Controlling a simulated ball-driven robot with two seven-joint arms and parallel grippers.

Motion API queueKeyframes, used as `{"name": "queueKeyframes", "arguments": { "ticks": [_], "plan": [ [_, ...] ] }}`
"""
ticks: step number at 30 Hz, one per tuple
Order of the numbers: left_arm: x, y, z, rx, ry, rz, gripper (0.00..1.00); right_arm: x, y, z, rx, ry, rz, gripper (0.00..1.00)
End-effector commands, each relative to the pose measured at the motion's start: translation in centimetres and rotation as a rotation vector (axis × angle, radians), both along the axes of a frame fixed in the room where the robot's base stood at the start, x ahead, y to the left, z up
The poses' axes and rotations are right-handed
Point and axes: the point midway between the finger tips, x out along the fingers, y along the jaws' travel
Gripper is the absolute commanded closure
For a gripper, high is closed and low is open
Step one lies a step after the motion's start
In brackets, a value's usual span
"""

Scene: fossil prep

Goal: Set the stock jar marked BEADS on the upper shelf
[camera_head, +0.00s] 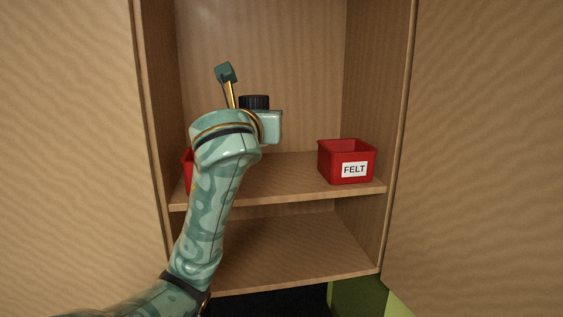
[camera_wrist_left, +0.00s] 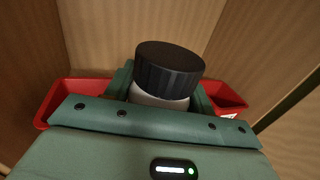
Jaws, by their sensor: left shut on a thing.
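My left gripper (camera_head: 264,124) is inside the cabinet, above the upper shelf (camera_head: 283,183), and is shut on a jar with a ribbed black lid (camera_head: 254,102). In the left wrist view the lid (camera_wrist_left: 169,68) and the pale jar neck (camera_wrist_left: 158,98) show between the green fingers, and the jar looks roughly upright. The jar's lower body and any label are hidden by the gripper. I cannot tell whether its base touches the shelf. My right gripper is not in view.
A red bin marked FELT (camera_head: 346,162) stands at the right of the upper shelf. Another red bin (camera_head: 186,172) at the left is mostly behind my arm. Bare shelf shows between them. Below is an empty lower shelf (camera_head: 300,250). Wooden panels (camera_head: 70,130) flank the cabinet.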

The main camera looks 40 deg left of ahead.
Motion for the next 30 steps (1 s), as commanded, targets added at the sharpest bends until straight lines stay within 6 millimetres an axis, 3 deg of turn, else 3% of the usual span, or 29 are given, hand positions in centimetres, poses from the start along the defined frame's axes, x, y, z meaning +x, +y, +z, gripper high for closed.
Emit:
{"name": "queueKeyframes", "arguments": {
  "ticks": [9, 15, 23, 30],
  "plan": [
    [6.2, 1.5, -3.2, 0.002, 0.005, 0.002, 0.75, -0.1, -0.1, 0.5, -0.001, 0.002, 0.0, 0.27],
    [8.5, 2.0, -6.2, 0.001, 0.001, 0.001, 0.75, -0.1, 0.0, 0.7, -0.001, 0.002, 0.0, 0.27],
    [10.0, 2.3, -8.0, 0.001, -0.001, 0.0, 0.75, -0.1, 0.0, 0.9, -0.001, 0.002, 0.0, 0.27],
    [10.5, 2.4, -11.3, 0.001, 0.001, 0.0, 0.75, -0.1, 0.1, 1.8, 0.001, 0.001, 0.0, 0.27]
  ]
}}
